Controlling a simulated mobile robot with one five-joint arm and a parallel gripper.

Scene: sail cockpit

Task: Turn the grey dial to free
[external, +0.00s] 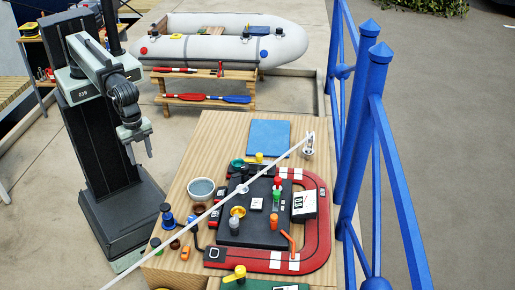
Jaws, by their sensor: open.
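My gripper (141,157) hangs open and empty, fingers down, left of the wooden table and above the floor. It touches nothing. A black panel (270,236) lies on the table inside a red track and carries several small knobs and levers. A small grey round piece (234,226) on the panel's lower left may be the grey dial. Another pale grey piece (243,188) sits near the panel's top left, partly crossed by a white rod. I cannot tell for sure which is the dial. Its setting and any "free" marking are too small to read.
A long white rod (180,233) slants across the table above the panel. A grey bowl (201,188), a blue pad (269,137) and a white box (304,205) surround the panel. Blue railing (362,120) runs along the right. A dinghy (190,40) stands behind.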

